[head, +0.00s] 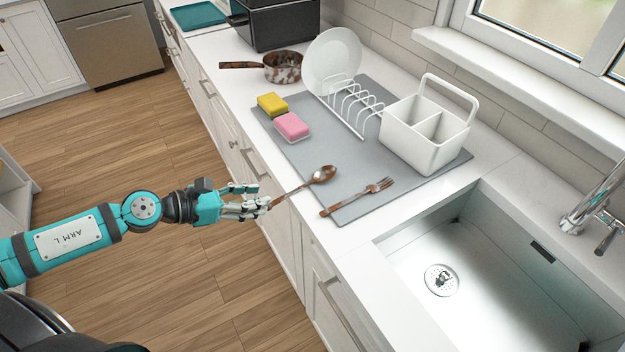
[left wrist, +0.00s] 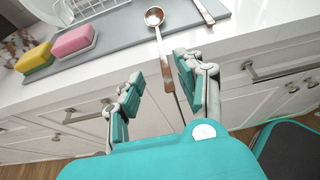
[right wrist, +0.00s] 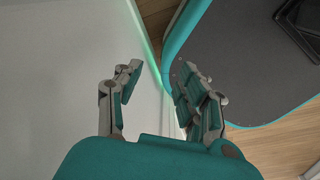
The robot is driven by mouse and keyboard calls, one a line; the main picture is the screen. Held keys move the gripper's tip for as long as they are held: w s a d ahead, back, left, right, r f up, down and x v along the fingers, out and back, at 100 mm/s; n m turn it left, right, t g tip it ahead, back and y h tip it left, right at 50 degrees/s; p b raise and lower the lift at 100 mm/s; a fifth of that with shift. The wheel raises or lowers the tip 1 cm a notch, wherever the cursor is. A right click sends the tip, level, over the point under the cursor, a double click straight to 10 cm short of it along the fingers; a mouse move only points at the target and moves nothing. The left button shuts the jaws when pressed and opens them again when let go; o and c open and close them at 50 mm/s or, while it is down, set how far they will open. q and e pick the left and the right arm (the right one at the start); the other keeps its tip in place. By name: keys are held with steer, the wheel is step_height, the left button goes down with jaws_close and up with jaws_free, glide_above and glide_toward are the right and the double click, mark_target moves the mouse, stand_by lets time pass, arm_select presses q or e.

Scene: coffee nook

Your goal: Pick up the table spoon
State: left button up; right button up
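The table spoon (head: 323,174) is brown and copper-like and lies at the front of the grey mat, its handle pointing out past the counter's front edge. My left gripper (head: 262,202) is at the handle's end, in front of the counter. In the left wrist view the spoon (left wrist: 155,17) points away from me, and its handle runs down between the parted fingers of the left gripper (left wrist: 158,72). The fingers are open, with gaps beside the handle. My right gripper (right wrist: 155,80) is open and empty, away from the spoon.
A fork (head: 358,197) lies right of the spoon on the grey mat (head: 335,150). Pink (head: 292,126) and yellow (head: 272,104) sponges, a plate rack (head: 352,105) and a white caddy (head: 425,135) stand behind. The sink (head: 480,285) is at the right.

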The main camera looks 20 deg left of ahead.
mark_target(280, 199)
arm_select(q)
steer(key=shift+s+f+p+x, duration=0.15)
steer(key=shift+p+x, duration=0.3)
steer(key=shift+x, duration=0.45)
steer(key=shift+f+p+x, duration=0.15)
steer(key=shift+p+x, duration=0.25)
steer(key=shift+x, duration=0.45)
steer(key=shift+s+f+p+x, duration=0.15)
steer(key=shift+p+x, duration=0.3)
steer(key=shift+x, duration=0.45)
steer(key=shift+w+d+f, duration=0.2)
steer(key=shift+f, duration=0.05)
steer(key=shift+c, duration=0.4)
jaws_close()
